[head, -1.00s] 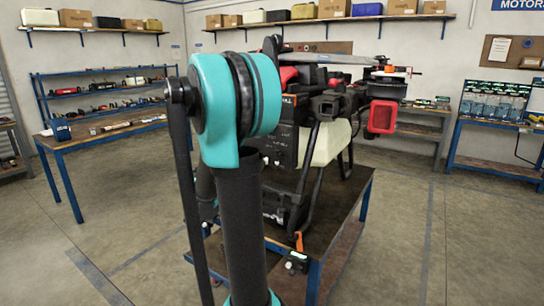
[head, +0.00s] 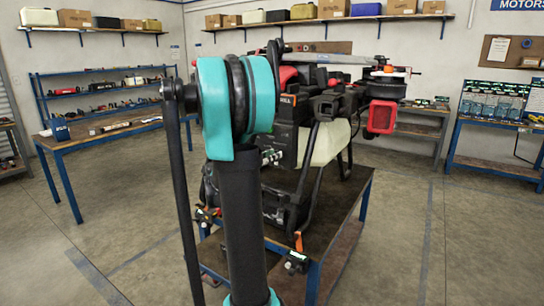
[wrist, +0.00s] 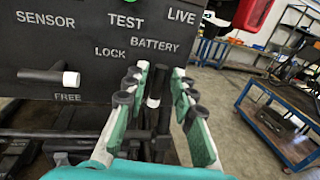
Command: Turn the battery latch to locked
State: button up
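In the wrist view a dark panel (wrist: 85,30) carries the words SENSOR, TEST, LIVE, BATTERY, LOCK and FREE. A dark lever with a white tip (wrist: 71,80) lies nearly level just above FREE. A second dark, upright handle with a white end (wrist: 154,100) stands below BATTERY. My gripper (wrist: 160,85) is open, with one teal finger on each side of this upright handle. I cannot tell whether a finger touches it. Which handle is the battery latch is not certain. In the head view the drone (head: 330,110) stands behind my arm, which hides part of the panel.
The drone rests on a blue-framed cart (head: 345,230). A workbench (head: 100,137) stands at the left, and another bench (head: 495,168) at the right. A blue cart (wrist: 280,125) shows at the right of the wrist view.

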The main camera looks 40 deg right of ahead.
grip_shut()
jog(key=shift+m, duration=0.4)
jog(key=m, duration=0.2)
jog(key=m+y, duration=0.1)
jog(key=m, duration=0.1)
jog(key=s+m, duration=0.1)
jog(key=m, duration=0.1)
jog(key=shift+s+d+f+m+t, duration=0.1)
jog(key=shift+d+m+t, duration=0.1)
jog(key=shift+m+t, duration=0.15)
jog(key=m, duration=0.2)
jog(key=m+y, duration=0.1)
jog(key=m, duration=0.1)
jog(key=shift+s+d+f+t, duration=0.15)
jog(key=shift+s+f+t, duration=0.05)
jog(key=shift+s+t, duration=0.1)
jog(key=m, duration=0.2)
jog(key=m+t+y, duration=0.1)
jog(key=m, duration=0.1)
jog(key=shift+s+f, duration=0.15)
jog(key=shift+f, duration=0.2)
jog(key=shift+t, duration=0.25)
